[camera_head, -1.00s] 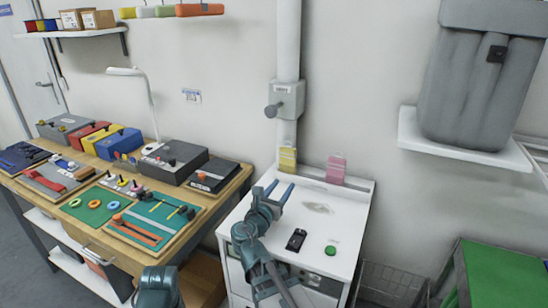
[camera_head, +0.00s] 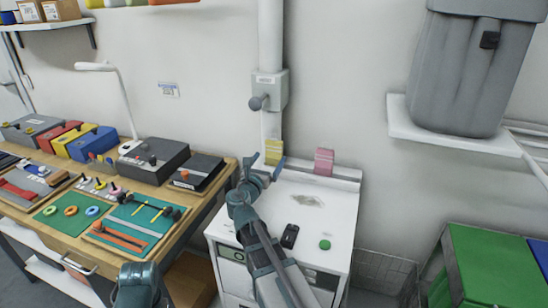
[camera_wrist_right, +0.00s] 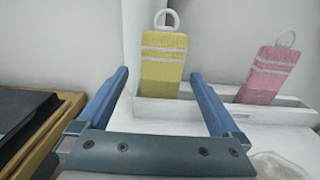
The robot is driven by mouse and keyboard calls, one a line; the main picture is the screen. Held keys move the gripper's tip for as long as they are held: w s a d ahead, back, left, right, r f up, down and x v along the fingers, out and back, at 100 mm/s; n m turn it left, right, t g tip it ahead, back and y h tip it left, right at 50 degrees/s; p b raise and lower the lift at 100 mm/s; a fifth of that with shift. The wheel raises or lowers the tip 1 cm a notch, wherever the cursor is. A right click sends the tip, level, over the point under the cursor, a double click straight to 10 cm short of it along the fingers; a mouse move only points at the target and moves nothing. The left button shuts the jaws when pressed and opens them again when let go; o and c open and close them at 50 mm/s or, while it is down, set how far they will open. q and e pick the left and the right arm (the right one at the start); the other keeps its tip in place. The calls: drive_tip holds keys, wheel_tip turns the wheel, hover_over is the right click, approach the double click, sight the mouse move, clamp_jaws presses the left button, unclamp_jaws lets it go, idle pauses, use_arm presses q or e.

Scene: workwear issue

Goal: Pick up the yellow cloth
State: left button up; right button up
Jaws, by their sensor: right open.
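The yellow cloth (camera_head: 274,147) stands upright at the back left of the white cabinet top, against the wall. It has pale stripes and a white loop on top. In the right wrist view the yellow cloth (camera_wrist_right: 163,68) shows between the two fingers, beyond them, its lower end at a white rail. My right gripper (camera_head: 267,165) is open and empty, just in front of the cloth; its blue fingers (camera_wrist_right: 160,80) spread wider than the cloth. In the head view they partly cover the cloth's lower end. My left gripper is not in view; only a teal arm part shows at the bottom.
A pink cloth (camera_head: 324,161) stands to the right at the same rail (camera_head: 345,172). The white cabinet top (camera_head: 325,218) holds a black device (camera_head: 290,236) and a green button (camera_head: 324,244). A crowded wooden workbench (camera_head: 185,222) lies left. A wall pipe (camera_head: 271,40) rises behind the cloth.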

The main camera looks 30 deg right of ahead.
sight(273, 154)
drive_tip(key=x, duration=0.5)
drive_tip(key=shift+d, duration=0.2)
drive_tip(key=shift+c, duration=0.2)
drive_tip(key=c, duration=1.1)
